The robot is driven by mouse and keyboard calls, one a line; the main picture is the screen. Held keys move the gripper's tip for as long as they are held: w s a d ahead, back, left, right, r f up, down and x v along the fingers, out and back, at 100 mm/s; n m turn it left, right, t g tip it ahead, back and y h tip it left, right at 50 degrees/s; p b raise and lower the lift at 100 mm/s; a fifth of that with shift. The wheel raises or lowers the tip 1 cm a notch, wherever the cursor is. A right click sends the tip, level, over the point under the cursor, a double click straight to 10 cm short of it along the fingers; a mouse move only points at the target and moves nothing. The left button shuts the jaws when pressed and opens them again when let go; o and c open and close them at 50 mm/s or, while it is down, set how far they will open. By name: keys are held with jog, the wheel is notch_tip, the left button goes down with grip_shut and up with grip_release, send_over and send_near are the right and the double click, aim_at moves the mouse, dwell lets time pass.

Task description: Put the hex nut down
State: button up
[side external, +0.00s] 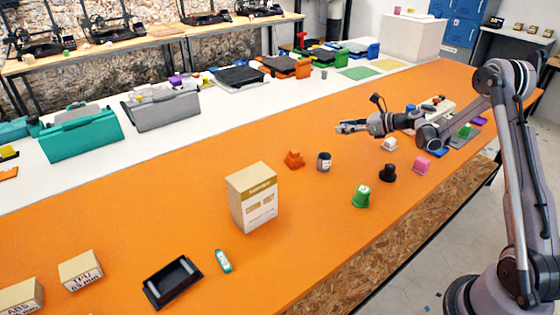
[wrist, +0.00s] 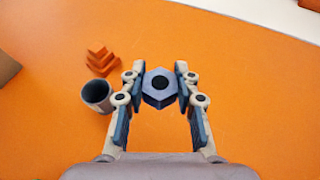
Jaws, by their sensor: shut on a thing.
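In the wrist view a blue-grey hex nut (wrist: 160,88) with a dark round hole sits between the two fingertips of my gripper (wrist: 160,86). The pads touch it on both sides, and the gripper is shut on it. In the side view my gripper (side external: 342,128) is held above the orange table (side external: 320,215), toward its far side. The nut is too small there to make out clearly.
A grey cup (side external: 324,162) and an orange stepped piece (side external: 293,159) stand close together near my gripper. A cardboard box (side external: 252,197) stands farther left. White (side external: 389,144), black (side external: 387,173), pink (side external: 421,163) and green (side external: 361,196) pieces stand to the right.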

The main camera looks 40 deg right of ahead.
send_over(316, 154)
notch_tip(316, 154, down, 6)
jog(key=shift+r, duration=0.25)
jog(key=shift+f, duration=2.05)
jog(key=o, duration=0.7)
jog(key=shift+f, duration=0.1)
